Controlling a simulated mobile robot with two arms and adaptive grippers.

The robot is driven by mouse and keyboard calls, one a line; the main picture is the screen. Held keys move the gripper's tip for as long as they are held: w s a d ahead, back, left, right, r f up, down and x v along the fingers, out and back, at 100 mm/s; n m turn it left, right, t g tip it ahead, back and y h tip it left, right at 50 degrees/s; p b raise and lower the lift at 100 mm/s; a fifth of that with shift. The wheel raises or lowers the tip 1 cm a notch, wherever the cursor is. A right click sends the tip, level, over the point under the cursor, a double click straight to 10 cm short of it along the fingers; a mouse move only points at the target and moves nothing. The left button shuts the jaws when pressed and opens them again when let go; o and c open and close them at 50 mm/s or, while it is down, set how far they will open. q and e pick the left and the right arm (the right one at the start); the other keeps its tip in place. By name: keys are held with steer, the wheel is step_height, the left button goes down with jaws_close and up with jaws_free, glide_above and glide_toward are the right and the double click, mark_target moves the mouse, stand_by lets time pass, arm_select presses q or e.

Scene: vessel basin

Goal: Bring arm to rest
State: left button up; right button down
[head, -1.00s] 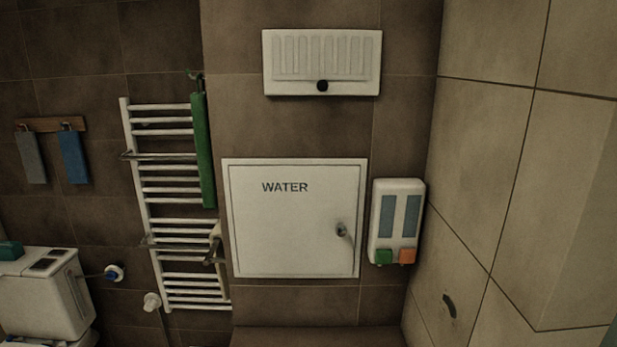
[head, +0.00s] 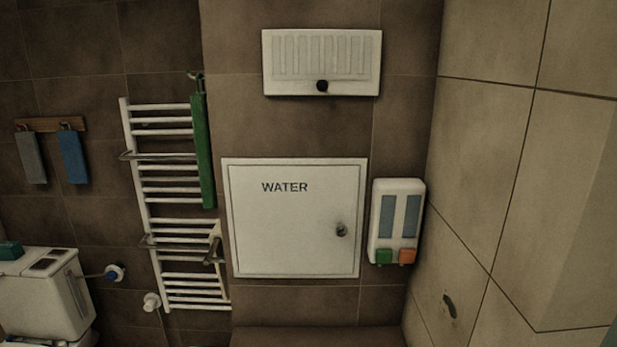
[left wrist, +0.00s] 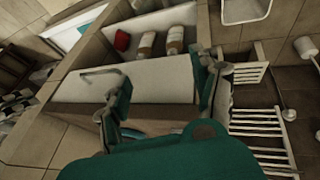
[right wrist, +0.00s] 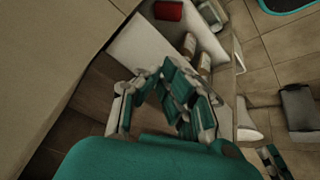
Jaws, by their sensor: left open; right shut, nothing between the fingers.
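Neither of my arms shows in the head view. In the left wrist view my left gripper (left wrist: 160,95) has its two teal and grey fingers spread apart, with nothing between them. A white surface with a grey curved piece (left wrist: 100,75) lies beyond the fingers. In the right wrist view my right gripper (right wrist: 172,75) has its fingers together at the tips and holds nothing. Beyond it are a white surface and a brown tiled area. I cannot tell how far either gripper is from these surfaces.
In the head view a white WATER door (head: 285,245) is on the brown wall, beside a soap dispenser (head: 397,190). A towel radiator (head: 140,190) carries a green towel (head: 202,150). Bottles (left wrist: 175,40) and a red item (left wrist: 122,40) stand beyond the left gripper.

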arm_select(q)
steer(key=s+a+m+y, duration=0.2)
steer(key=a+y, duration=0.1)
steer(key=a, duration=0.3)
step_height(320, 180, down, 25)
steer(key=g, duration=0.2)
arm_select(e)
steer(key=s+d+f+m+g+h, duration=0.1)
steer(key=s+f+m+g, duration=0.1)
steer(key=f, duration=1.1)
steer(key=s+d+f+m+g, duration=0.1)
steer(key=s+f+m+g, duration=0.15)
steer(key=f, duration=1.05)
arm_select(q)
steer(key=s+a+f+g, duration=0.1)
steer(key=s+a+f, duration=0.1)
steer(key=s+f, duration=1.4)
steer(key=shift+s+a+f, duration=0.4)
steer(key=shift+s, duration=0.4)
arm_select(e)
steer(key=s+d+f+n, duration=0.1)
steer(key=s+d+f, duration=0.1)
steer(key=s+f, duration=1.5)
steer(key=shift+d, duration=0.4)
steer(key=shift+f, duration=0.1)
